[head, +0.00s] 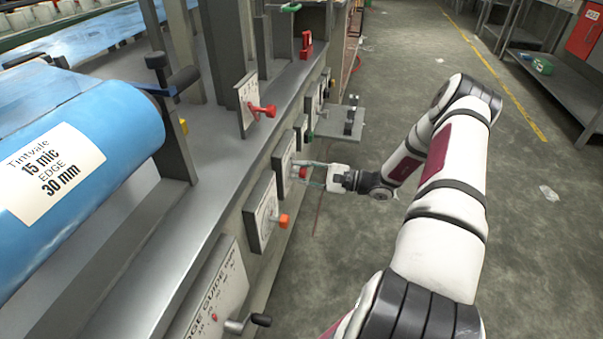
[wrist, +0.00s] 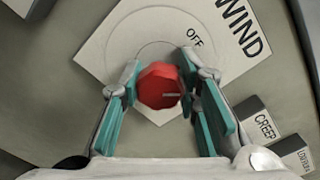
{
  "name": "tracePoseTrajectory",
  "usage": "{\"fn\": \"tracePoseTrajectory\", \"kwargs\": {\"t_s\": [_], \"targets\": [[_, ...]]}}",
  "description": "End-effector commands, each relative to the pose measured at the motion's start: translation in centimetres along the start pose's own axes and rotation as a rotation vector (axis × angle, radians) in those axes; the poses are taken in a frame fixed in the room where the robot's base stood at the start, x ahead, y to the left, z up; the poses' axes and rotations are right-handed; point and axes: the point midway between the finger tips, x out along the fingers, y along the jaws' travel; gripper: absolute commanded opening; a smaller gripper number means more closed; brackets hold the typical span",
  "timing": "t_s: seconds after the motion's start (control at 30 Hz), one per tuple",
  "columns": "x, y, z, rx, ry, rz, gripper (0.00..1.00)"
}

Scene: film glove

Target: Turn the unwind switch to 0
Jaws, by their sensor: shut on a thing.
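A red knob (wrist: 158,86) sits on a pale plate (wrist: 115,42) in the wrist view. The plate reads "WIND", with any letters before it cut off or hidden, and "OFF" above right of the knob. A pale line on the knob's face points to the right of the picture. My gripper (wrist: 160,92) has its teal-padded fingers on either side of the knob and is shut on it. In the head view the knob (head: 303,172) shows at the tip of my gripper (head: 312,174), on the machine's side panel. No "0" mark is readable.
A CREEP label (wrist: 264,127) sits below right of the plate. Along the machine's side, an orange-handled switch (head: 283,221) and an edge guide crank (head: 250,322) stick out nearer me. A red lever (head: 263,110) stands above.

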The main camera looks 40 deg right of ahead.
Motion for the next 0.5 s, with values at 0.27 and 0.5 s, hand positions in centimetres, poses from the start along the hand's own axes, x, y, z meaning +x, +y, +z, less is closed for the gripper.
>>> {"fn": "tracePoseTrajectory", "kwargs": {"t_s": [0.27, 0.5], "targets": [[-0.09, 0.11, -0.16, -0.261, 0.004, 0.001, 0.02], [-0.1, 0.09, -0.17, -0.473, 0.004, 0.001, 0.02]]}}
